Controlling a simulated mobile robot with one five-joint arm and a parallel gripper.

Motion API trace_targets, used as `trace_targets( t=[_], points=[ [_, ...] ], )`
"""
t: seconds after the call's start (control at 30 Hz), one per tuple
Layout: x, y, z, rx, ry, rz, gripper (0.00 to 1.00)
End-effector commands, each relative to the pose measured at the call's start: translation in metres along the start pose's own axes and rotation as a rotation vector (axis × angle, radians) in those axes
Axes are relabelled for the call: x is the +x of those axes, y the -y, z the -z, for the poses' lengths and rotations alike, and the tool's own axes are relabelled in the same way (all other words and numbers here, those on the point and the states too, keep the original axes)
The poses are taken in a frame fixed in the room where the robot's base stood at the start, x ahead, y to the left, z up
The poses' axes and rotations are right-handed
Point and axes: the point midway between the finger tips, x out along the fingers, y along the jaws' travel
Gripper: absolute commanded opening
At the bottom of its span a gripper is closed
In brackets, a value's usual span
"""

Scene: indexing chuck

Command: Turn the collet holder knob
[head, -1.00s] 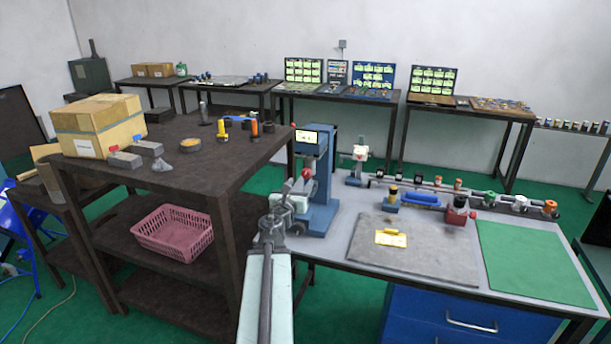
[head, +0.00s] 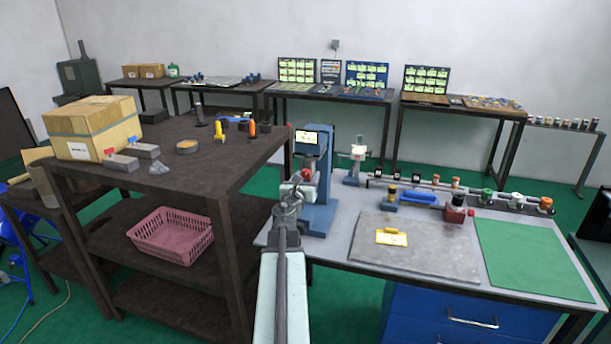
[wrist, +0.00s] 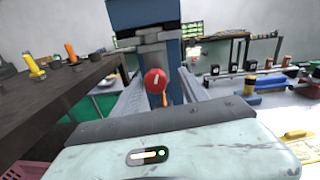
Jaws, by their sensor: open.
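The red round knob (wrist: 155,81) with a white mark shows in the wrist view, in front of the blue column of a bench device. In the head view the knob (head: 306,173) is small and partly crowded by my arm. The blue device (head: 320,205) stands upright at the left end of the grey bench. My gripper (wrist: 161,76) is open, its two fingers pointing towards the device with the knob seen between them. I cannot tell whether a finger touches the knob. In the head view my gripper (head: 300,188) overlaps the device's front.
The dark shelf table (head: 215,165) stands close on the left, with a cardboard box (head: 92,125) on top. A pink basket (head: 172,236) is on its shelf.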

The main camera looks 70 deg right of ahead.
Motion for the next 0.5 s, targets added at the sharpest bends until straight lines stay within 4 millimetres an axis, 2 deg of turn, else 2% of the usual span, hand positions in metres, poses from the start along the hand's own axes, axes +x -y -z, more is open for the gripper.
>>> trace_targets(
  t=[0.13,0.4,0.43,0.5],
  points=[
    [0.0119,-0.0049,-0.0004,0.000,0.000,-0.007,0.51],
    [0.0115,-0.0093,-0.0007,0.000,0.001,-0.013,0.51],
    [0.0114,-0.0095,-0.0007,0.000,0.001,-0.014,0.49],
    [0.0113,-0.0099,-0.0007,0.000,0.001,-0.014,0.29]
  ],
)
